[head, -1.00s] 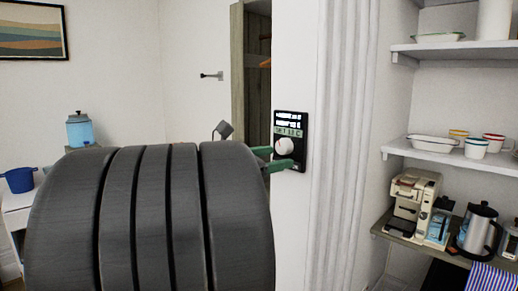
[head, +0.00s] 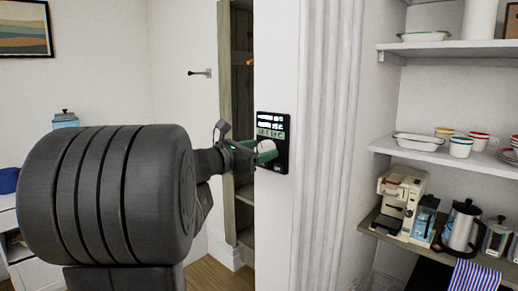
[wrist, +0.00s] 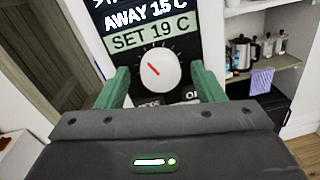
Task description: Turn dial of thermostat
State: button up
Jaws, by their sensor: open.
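The thermostat (head: 273,130) is a black panel on the white wall, with a green strip. In the wrist view its panel (wrist: 152,23) reads "AWAY 15 C" and "SET 19 C". Its white round dial (wrist: 160,70) has a red pointer line aimed up and left, with tick marks around it. The dial also shows in the head view (head: 266,150), partly covered by my fingers. My gripper (wrist: 162,88) is open, with one green finger on each side of the dial. Gaps show between fingers and dial, so contact is not visible. In the head view my gripper (head: 252,152) reaches the panel from the left.
Right of the wall, shelves hold cups (head: 460,146), a white dish (head: 417,147), a coffee maker (head: 400,195) and a kettle (head: 463,226). An open wooden door (head: 229,120) stands behind my arm. A blue-lidded jar (head: 65,119) stands at the left.

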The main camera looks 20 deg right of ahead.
jog(key=shift+d, duration=0.15)
jog(key=shift+c, duration=0.2)
jog(key=c, duration=0.9)
jog(key=shift+c, duration=0.2)
